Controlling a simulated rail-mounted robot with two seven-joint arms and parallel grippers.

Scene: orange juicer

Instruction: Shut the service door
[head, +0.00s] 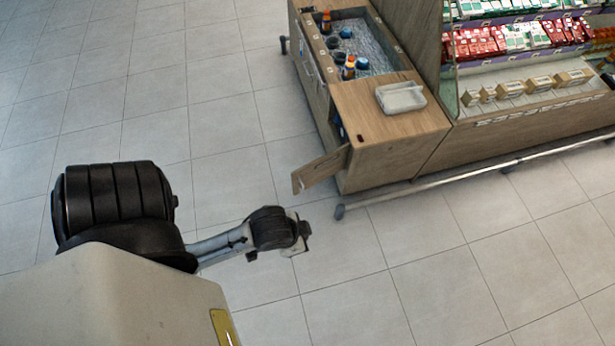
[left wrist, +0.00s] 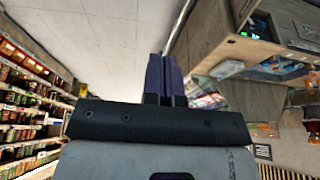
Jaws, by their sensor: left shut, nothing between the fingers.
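The service door (head: 320,169) is a small wooden panel in the head view. It stands open, sticking out to the left from the lower front of the wooden counter (head: 391,104). My left gripper (head: 304,240) is in front of the door, lower in the picture and apart from it. In the left wrist view, the fingers of my left gripper (left wrist: 165,75) are shut together with nothing between them. I cannot make out the door in the left wrist view. My right gripper is in neither view.
A clear tray (head: 401,97) sits on the counter top, beside a recessed bin (head: 352,48) holding bottles and cups. A low metal rail (head: 440,186) runs along the base. Stocked shelves (head: 520,40) stand to the right. The tiled floor (head: 225,125) at left is clear.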

